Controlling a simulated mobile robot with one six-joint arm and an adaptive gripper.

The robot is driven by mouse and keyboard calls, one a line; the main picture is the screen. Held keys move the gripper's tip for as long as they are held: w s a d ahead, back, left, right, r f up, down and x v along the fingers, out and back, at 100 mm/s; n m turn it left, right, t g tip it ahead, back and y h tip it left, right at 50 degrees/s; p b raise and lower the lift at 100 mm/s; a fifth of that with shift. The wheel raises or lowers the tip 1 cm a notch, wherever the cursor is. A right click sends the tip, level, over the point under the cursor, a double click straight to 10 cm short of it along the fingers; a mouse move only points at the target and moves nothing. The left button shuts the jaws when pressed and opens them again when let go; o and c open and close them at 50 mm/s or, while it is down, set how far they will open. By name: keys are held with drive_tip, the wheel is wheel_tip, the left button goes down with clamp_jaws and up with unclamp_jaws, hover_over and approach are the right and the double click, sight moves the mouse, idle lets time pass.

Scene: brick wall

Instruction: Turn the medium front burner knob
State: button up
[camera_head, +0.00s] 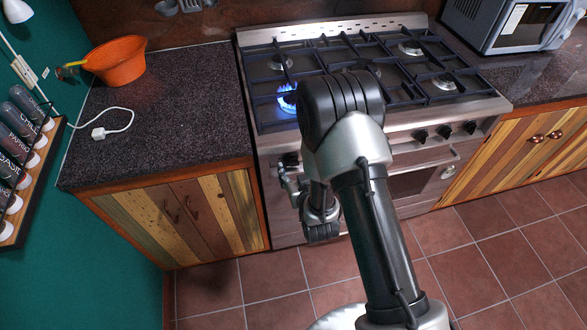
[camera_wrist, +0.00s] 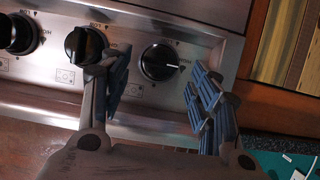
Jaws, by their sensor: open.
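The stove's front panel shows a row of black knobs in the wrist view. One knob (camera_wrist: 160,62) with a white pointer toward the right sits between and just beyond my gripper's fingertips. A second black knob (camera_wrist: 85,45) is just past the left finger, and a third (camera_wrist: 20,33) is at the left edge. Small burner icons sit by the knobs, but I cannot read which is the medium front one. My gripper (camera_wrist: 157,88) is open, with nothing held; it also shows in the head view (camera_head: 287,172) at the stove's left front, partly hidden by my arm.
A blue flame (camera_head: 287,98) burns at the stove's left front burner. More knobs (camera_head: 445,132) are on the right of the panel, above the oven handle. The counter (camera_head: 170,110) on the left holds an orange bowl (camera_head: 117,62) and a white cable. The tiled floor is clear.

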sight(293, 165)
drive_tip(key=shift+x, duration=1.55)
drive_tip(key=shift+s, duration=0.1)
drive_tip(key=c, duration=1.1)
drive_tip(key=shift+o, duration=0.2)
